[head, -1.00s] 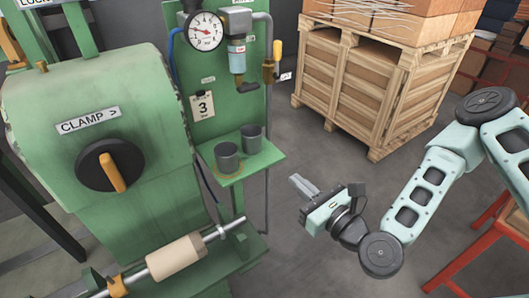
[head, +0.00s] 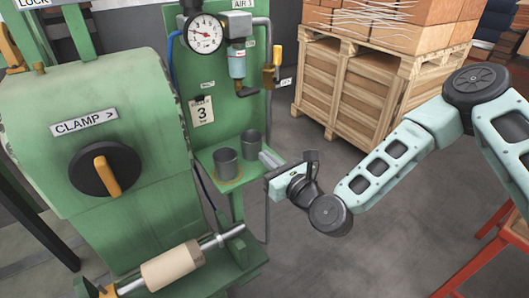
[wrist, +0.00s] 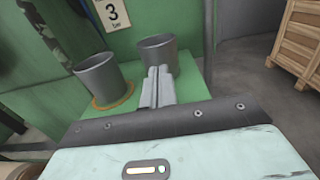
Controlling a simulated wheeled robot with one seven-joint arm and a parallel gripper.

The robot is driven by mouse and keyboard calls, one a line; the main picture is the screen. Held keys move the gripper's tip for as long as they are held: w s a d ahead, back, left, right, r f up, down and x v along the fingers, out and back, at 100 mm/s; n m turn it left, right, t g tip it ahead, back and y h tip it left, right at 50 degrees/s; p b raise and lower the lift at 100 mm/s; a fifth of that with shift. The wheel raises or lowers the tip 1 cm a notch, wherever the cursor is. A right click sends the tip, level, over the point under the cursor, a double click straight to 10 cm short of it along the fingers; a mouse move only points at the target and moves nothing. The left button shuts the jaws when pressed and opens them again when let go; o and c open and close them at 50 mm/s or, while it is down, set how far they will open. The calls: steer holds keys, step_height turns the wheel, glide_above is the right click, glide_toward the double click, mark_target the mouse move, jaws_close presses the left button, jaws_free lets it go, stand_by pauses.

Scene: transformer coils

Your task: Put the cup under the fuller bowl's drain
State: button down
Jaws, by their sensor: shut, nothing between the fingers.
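Two grey cups stand upright on a small green shelf (head: 232,184). The left cup (head: 225,164) stands inside an orange ring, which also shows in the wrist view (wrist: 120,104). The right cup (head: 250,147) stands a little farther back. My gripper (head: 267,160) is shut and empty at the shelf's right edge. In the wrist view its fingers (wrist: 157,76) point at the right cup (wrist: 160,54) and overlap its lower front; I cannot tell whether they touch. One clear bluish bowl (head: 237,66) hangs above, with a dark fitting (head: 247,91) below. Its fill level is unclear. No second bowl is distinguishable.
A pressure gauge (head: 205,34) and a yellow-handled valve (head: 269,76) are on the green panel. A green machine (head: 85,140) with a clamp knob stands left, a roller (head: 172,267) below. A wooden crate (head: 350,95) stands behind right. The floor between is clear.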

mark_target(257, 149)
steer(key=shift+x, duration=0.9)
steer(key=shift+w+a+f, duration=0.1)
steer(key=shift+w+a, duration=0.15)
steer(key=shift+b+x, duration=0.55)
steer(key=shift+x, duration=0.45)
steer(key=shift+w, duration=0.1)
